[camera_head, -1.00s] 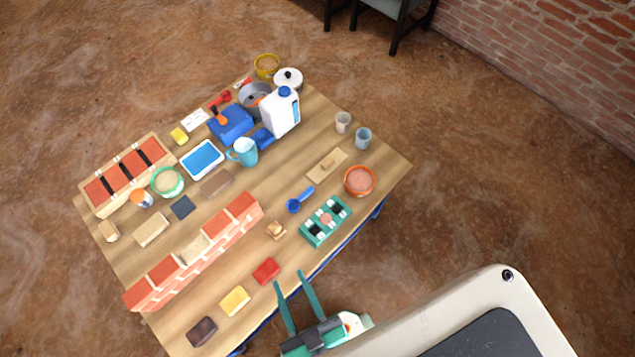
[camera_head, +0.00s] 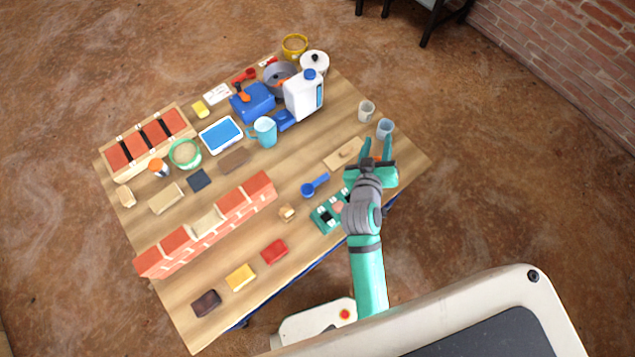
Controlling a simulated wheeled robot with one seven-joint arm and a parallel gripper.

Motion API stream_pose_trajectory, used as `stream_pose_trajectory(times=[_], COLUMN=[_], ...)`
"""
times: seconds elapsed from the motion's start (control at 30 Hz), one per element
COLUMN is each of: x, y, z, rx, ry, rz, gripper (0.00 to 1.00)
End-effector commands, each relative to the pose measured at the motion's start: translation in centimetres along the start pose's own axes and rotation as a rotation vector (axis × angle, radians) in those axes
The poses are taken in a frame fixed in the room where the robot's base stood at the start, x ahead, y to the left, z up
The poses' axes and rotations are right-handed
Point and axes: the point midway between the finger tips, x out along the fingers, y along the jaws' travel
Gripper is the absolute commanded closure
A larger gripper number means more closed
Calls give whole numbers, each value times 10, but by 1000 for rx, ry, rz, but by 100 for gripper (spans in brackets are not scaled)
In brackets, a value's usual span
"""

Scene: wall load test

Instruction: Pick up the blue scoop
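The blue scoop (camera_head: 314,186) lies on the wooden table (camera_head: 290,232), right of the brick wall and left of the green tray. Its round bowl is at the lower left and its handle points to the upper right. My gripper (camera_head: 376,147) is above the right part of the table, to the right of and beyond the scoop, apart from it. Its two green fingers are spread and look empty. My arm hides the orange bowl almost wholly and part of the green tray.
A green tray (camera_head: 323,222), a wooden float (camera_head: 344,155) and two cups (camera_head: 366,110) (camera_head: 385,128) are near my gripper. A brick wall (camera_head: 213,226) stands at left. A white jug (camera_head: 303,97) and a light blue pitcher (camera_head: 264,131) stand farther back. Loose blocks line the front edge.

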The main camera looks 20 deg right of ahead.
Motion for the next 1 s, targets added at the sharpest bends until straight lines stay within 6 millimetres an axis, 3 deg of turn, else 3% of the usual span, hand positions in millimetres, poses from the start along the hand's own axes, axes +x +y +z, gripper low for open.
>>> stream_pose_trajectory(times=[0.1,0.27,0.47,0.67,1.0], x=[28,52,65,60,7], y=[21,41,40,2,-124], z=[-13,-16,-3,16,31], rx=[76,206,403,613,892], ry=[-69,-198,-399,-648,-1119], rz=[86,183,254,259,141], gripper=[64,64,64,64,64])
